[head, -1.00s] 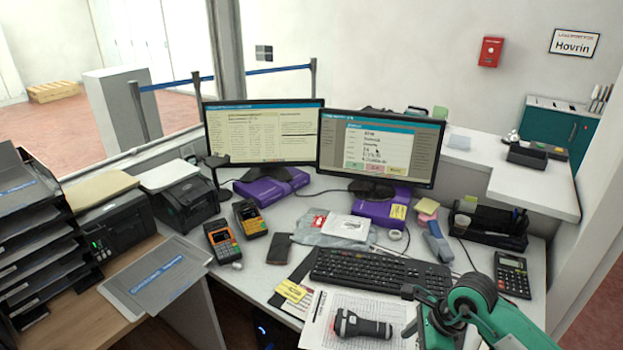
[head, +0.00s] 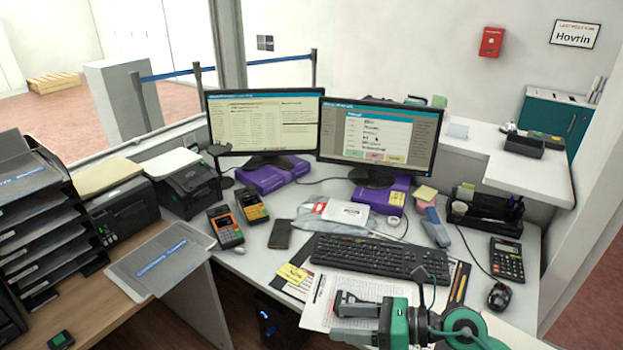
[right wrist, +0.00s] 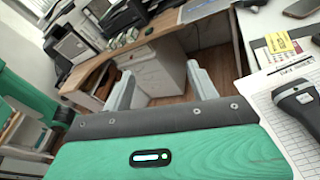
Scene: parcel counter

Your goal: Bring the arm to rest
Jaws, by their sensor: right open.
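My right gripper (head: 340,317) reaches in from the lower right of the head view, its fingers pointing left above the paper form at the counter's front. It is open, with nothing between the fingers. In the right wrist view the two pale fingers (right wrist: 164,88) stand apart, with floor and a cabinet beyond them. A dark handheld scanner (right wrist: 302,106) lies on the form (right wrist: 290,125) at the right of that view, clear of the fingers. My left gripper is not in view.
A keyboard (head: 375,256) lies just behind the right gripper. A mouse (head: 499,297) and a calculator (head: 507,258) are to its right. Card terminals (head: 225,227) and a phone (head: 281,234) lie to the left. Two monitors (head: 378,135) stand at the back.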

